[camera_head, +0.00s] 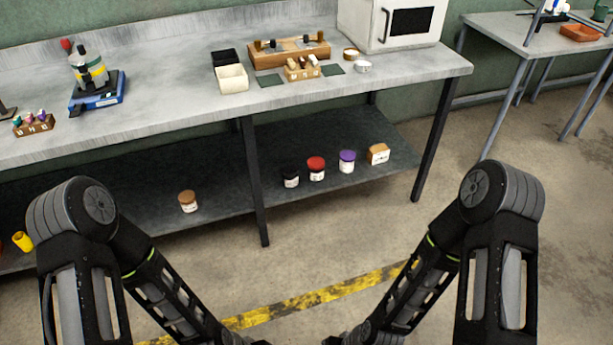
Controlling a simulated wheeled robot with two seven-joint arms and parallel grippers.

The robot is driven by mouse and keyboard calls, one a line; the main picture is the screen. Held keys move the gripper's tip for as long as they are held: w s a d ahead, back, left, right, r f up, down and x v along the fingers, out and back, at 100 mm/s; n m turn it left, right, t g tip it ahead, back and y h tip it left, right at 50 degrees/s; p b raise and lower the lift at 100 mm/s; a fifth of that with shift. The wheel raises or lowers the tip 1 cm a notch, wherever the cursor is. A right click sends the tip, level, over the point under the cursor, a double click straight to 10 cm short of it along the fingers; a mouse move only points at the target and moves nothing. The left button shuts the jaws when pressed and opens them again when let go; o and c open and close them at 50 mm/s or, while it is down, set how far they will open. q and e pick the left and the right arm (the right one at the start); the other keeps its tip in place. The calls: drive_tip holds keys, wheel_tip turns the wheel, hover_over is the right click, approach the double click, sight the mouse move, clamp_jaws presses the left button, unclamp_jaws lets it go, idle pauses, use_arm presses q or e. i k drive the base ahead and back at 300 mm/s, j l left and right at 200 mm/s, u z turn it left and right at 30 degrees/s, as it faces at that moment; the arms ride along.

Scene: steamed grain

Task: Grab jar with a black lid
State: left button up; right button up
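The jar with a black lid (291,179) stands upright on the lower shelf of the long workbench, just right of the middle leg. It is the leftmost of a row there, with a red-lidded jar (316,169) and a purple-lidded jar (347,162) to its right. My two arms come in from the left and right and fold down towards the bottom middle of the view. Their grippers lie below the bottom edge, so their fingers cannot be seen. The black-lidded jar stands free on the shelf, with no arm touching it.
An orange-brown block-like container (378,154) ends the row. A brown-lidded jar (188,202) stands left of the middle leg (253,185). The bench top (180,115) overhangs the lower shelf (235,196). Floor with a yellow-black stripe (320,293) lies clear in front.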

sight(289, 183)
drive_tip(key=i+j, duration=0.1)
drive_tip(key=i, duration=0.45)
drive_tip(key=i+j, duration=0.15)
drive_tip(key=i, duration=0.4)
drive_tip(key=z, duration=1.3)
drive_tip(key=i+j, duration=0.4)
